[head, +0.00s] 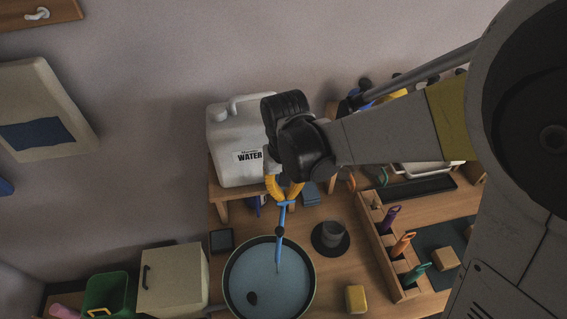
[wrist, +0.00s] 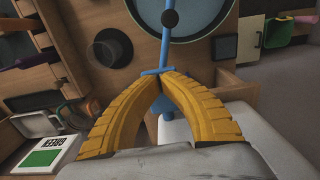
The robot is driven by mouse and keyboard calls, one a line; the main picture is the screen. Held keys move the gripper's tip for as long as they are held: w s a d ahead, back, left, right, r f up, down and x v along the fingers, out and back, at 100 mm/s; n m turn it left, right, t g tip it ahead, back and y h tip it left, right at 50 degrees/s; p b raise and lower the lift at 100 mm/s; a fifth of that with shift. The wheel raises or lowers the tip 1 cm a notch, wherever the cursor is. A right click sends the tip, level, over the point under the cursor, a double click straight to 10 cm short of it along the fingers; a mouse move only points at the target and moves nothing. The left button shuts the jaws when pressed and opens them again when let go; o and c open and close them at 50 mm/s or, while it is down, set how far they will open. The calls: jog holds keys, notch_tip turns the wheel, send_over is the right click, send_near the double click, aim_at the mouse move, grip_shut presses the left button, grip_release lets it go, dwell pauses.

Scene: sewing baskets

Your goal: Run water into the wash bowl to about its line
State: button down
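The wash bowl (head: 229,299) is a round, dark-rimmed bowl at the lower middle of the head view, with a blue-grey surface inside; its rim also shows at the top of the wrist view (wrist: 232,14). I cannot make out a line or the water level. A white jug marked WATER (head: 233,135) stands on a wooden stand behind it. A blue tap part with a crossbar (head: 286,204) reaches from the jug side towards the bowl; a thin blue length runs into the bowl, spout or stream unclear. My gripper (wrist: 158,75) has its yellow fingertips together at the crossbar.
A dark cup on a saucer (head: 316,246) and a yellow block (head: 356,299) stand right of the bowl. Farther right is a wooden rack (head: 372,228) with coloured tools. A cream box (head: 172,278) and a green bin (head: 107,291) are at left.

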jog(key=shift+r, duration=0.1)
jog(key=r+p, duration=0.1)
jog(key=r, duration=0.1)
jog(key=w+r+p, duration=0.1)
jog(key=r+p, duration=0.1)
jog(key=w+r+p, duration=0.1)
jog(key=r, duration=0.1)
jog(key=shift+a+r+p, duration=0.25)
jog(key=shift+r+p, duration=0.05)
jog(key=shift+p, duration=0.05)
jog(key=shift+f, duration=0.15)
